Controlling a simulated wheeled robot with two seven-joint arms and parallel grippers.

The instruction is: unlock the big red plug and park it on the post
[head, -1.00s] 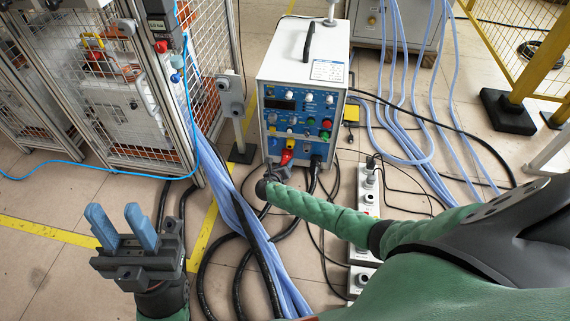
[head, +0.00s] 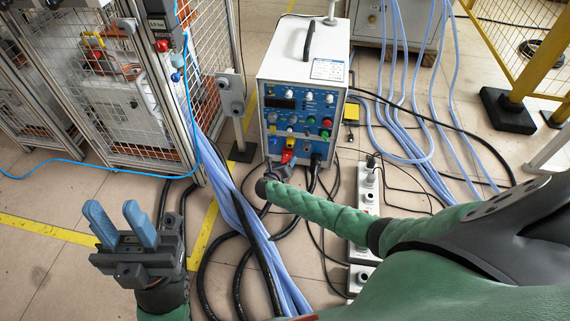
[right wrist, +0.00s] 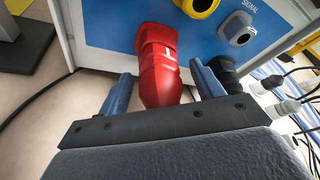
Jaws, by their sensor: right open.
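The big red plug (head: 288,156) sits in the lower front panel of the white and blue heater unit (head: 302,95). In the right wrist view the plug (right wrist: 158,65) sticks out from the panel toward me. My right gripper (right wrist: 162,80) is open, with one blue finger on each side of the plug's near end; I cannot tell whether they touch it. In the head view this gripper (head: 281,169) is small and partly hidden by my arm. A grey post (head: 238,115) with a socket-like box stands left of the heater. My left gripper (head: 113,215) is open and empty at lower left.
A yellow-ringed socket (right wrist: 200,5) and a grey SIGNAL socket (right wrist: 238,28) are right of the plug. A black connector (right wrist: 222,68) sits close to the right finger. Blue hoses (head: 245,225) and black cables cover the floor below. A mesh cage (head: 120,90) stands left.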

